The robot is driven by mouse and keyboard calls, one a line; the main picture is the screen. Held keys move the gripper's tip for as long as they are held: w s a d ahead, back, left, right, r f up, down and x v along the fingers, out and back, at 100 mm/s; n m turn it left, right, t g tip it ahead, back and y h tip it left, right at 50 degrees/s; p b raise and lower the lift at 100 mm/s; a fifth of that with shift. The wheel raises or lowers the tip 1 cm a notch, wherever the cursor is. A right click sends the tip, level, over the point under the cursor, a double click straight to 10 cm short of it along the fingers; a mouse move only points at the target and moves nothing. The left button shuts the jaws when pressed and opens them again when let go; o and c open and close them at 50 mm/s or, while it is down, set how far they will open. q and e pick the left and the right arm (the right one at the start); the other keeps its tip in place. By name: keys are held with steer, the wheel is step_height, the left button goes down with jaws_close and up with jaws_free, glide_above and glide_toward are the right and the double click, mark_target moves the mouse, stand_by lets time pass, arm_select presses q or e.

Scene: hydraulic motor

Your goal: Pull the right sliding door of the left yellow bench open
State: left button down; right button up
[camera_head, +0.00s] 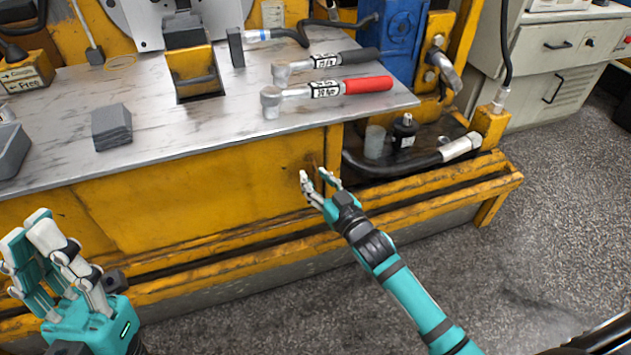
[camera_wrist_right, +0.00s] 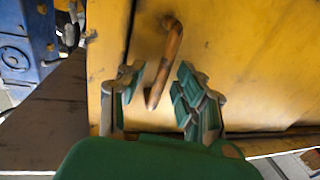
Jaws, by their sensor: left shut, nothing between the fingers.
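The right sliding door (camera_head: 210,195) of the yellow bench is a worn yellow panel below the metal top. Its right edge is near the bench's corner post. In the right wrist view, the door (camera_wrist_right: 240,75) carries a worn, brownish bar handle (camera_wrist_right: 166,62). My right gripper (camera_head: 318,178) is at the door's right end. In the wrist view its fingers (camera_wrist_right: 155,95) are apart, with the handle between them and gaps visible on both sides. In the head view the gripper largely hides the handle. My left gripper (camera_head: 42,240) is shut and empty at the lower left, away from the door.
The metal benchtop (camera_head: 200,125) holds a red-handled torque wrench (camera_head: 355,86), a black-handled wrench (camera_head: 345,57) and grey blocks (camera_head: 111,127). A yellow rail (camera_head: 420,208) runs along the bench's lower front. A hose (camera_head: 400,163) and small containers stand right of the door. Floor in front is clear.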

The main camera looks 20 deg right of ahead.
steer(key=shift+w+a, duration=0.1)
steer(key=shift+w, duration=0.15)
jaws_close()
stand_by(0.5)
